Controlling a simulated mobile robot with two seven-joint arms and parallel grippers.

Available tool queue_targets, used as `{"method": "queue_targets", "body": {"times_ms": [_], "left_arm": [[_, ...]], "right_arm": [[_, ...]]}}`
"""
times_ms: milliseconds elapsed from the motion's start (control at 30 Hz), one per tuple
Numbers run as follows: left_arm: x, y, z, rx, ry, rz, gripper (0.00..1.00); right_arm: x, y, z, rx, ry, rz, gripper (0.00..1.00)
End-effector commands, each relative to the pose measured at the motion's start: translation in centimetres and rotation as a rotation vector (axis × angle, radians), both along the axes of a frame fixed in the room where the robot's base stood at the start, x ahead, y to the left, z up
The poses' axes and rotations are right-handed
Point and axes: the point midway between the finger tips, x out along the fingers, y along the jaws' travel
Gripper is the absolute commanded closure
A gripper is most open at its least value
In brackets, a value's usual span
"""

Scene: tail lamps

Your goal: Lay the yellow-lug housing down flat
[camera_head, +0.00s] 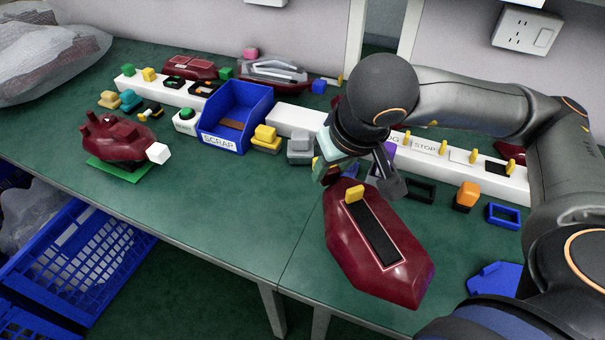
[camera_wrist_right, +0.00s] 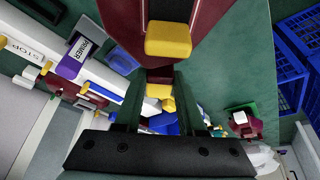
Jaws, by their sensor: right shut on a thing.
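The yellow-lug housing (camera_head: 407,284) is a glossy dark red, elongated body with a black strip on its face. Its yellow lug (camera_head: 355,193) sticks out near its far end. It is held at the bench's front, its face towards the head camera; I cannot tell its exact tilt. My right gripper (camera_head: 352,176) is at the far end of the housing and shut on it. In the right wrist view the housing (camera_wrist_right: 116,22) fills the top, with the lug (camera_wrist_right: 168,40) just beyond the fingers (camera_wrist_right: 157,100). The exact grip contact is partly hidden. My left gripper is not in view.
A blue SCRAP bin (camera_head: 235,115) and a white rail (camera_head: 455,165) with yellow pegs stand behind. Another dark red housing (camera_head: 115,138) rests on a green pad at left. Blue frames (camera_head: 502,215) lie at right. Bench left of the held housing is clear.

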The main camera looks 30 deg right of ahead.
Motion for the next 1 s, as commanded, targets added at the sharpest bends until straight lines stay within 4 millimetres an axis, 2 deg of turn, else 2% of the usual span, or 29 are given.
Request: {"method": "queue_targets", "body": {"times_ms": [233, 500, 767, 900, 1000], "left_arm": [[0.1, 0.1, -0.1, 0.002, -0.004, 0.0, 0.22], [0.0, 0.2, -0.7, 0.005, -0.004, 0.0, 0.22], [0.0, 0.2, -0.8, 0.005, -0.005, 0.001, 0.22], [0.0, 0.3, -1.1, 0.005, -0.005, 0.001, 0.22], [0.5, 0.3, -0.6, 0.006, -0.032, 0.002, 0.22]], "right_arm": [[3.6, 0.3, -1.7, 0.001, 0.002, -0.002, 1.0], [6.9, 0.4, -5.9, -0.001, 0.002, 0.0, 1.0], [8.2, 0.5, -7.4, 0.0, 0.0, -0.001, 1.0], [8.4, 0.5, -9.6, -0.001, 0.004, 0.001, 1.0], [8.4, 0.5, -10.6, -0.001, 0.0, 0.0, 1.0]]}}
